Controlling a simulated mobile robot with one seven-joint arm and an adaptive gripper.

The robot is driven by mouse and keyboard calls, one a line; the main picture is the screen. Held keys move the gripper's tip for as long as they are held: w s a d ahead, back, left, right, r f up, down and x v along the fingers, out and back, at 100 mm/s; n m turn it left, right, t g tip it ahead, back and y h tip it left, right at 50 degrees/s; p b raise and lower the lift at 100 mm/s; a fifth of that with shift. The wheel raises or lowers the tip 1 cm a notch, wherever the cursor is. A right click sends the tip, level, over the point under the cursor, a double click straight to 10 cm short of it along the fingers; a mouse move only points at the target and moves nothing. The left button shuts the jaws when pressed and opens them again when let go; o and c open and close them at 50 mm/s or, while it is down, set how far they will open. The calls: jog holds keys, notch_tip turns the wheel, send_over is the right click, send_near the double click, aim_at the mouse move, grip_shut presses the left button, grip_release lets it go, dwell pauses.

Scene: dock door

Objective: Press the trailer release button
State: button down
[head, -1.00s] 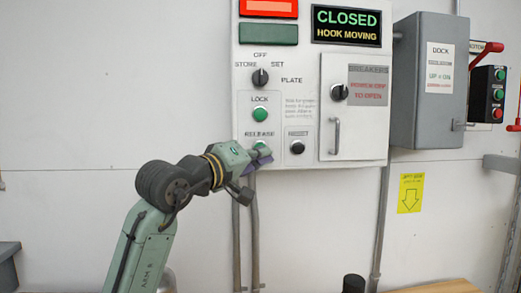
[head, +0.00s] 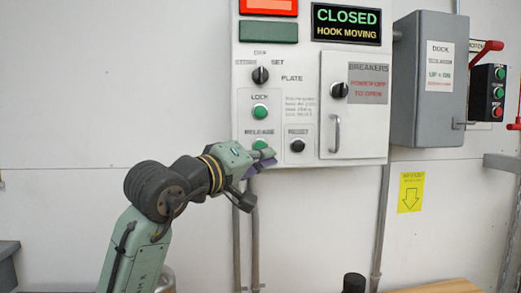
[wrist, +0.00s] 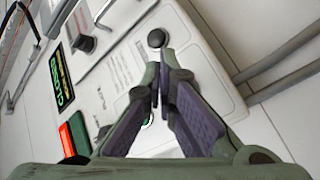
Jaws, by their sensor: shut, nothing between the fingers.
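The release button (head: 260,144) is a green round button under the "RELEASE" label, low on the white control panel (head: 306,116). In the head view my gripper (head: 267,157) is at the panel's lower edge, just below and right of this button, partly overlapping it. My gripper's fingers are shut and empty. In the wrist view the fingertips (wrist: 165,62) point toward the panel, near the black reset button (wrist: 156,38). A bit of green shows between the fingers there; the release button is mostly hidden. I cannot tell whether the fingers touch the panel.
The green lock button (head: 260,111) is above the release button. The black reset button (head: 297,146) is to its right. The display (head: 346,25) reads "CLOSED" and "HOOK MOVING". A red light (head: 268,7) is lit. A grey box (head: 420,80) and conduits are on the wall.

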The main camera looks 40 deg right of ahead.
jog(key=shift+s+a, duration=0.3)
jog(key=shift+s, duration=0.25)
jog(key=shift+s+a, duration=0.3)
jog(key=shift+s, duration=0.2)
